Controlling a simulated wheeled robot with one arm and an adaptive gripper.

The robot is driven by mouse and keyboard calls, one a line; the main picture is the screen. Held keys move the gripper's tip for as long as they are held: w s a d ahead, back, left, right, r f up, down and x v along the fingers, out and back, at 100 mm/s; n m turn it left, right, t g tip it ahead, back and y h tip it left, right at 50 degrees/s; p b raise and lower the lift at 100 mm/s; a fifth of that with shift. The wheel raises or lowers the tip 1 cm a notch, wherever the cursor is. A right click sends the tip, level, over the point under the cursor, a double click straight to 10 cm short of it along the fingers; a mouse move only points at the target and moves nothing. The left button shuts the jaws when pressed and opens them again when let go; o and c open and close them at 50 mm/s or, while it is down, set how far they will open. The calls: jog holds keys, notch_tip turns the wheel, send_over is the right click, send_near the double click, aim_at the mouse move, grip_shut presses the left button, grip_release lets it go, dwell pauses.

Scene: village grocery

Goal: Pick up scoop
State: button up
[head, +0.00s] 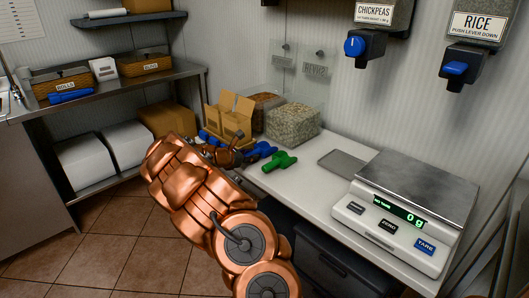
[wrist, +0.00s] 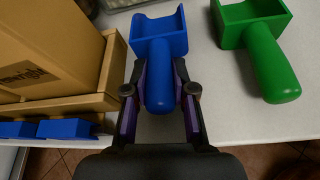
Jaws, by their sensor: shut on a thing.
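A blue scoop (wrist: 160,45) lies on the white counter (wrist: 215,115), its handle pointing toward me in the wrist view. My gripper (wrist: 160,108) is shut on the handle of this blue scoop, with one purple-padded finger on each side. In the head view the blue scoop (head: 264,150) shows just beyond my gripper (head: 243,156), and my arm hides part of that area. A green scoop (wrist: 262,45) lies close by on the right, apart from my fingers; it also shows in the head view (head: 280,162).
A cardboard box (wrist: 45,45) in a tray stands close on the left, with blue items (wrist: 58,130) at its front. A clear bin of pale grains (head: 293,124) stands behind. A flat grey tray (head: 342,163) and a scale (head: 390,225) reading 0 g are to the right.

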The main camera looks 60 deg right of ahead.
grip_shut()
notch_tip(320, 180, up, 10)
jog(key=shift+r+p, duration=0.1)
jog(key=shift+p, duration=0.35)
jog(key=shift+o, duration=1)
grip_release()
grip_shut()
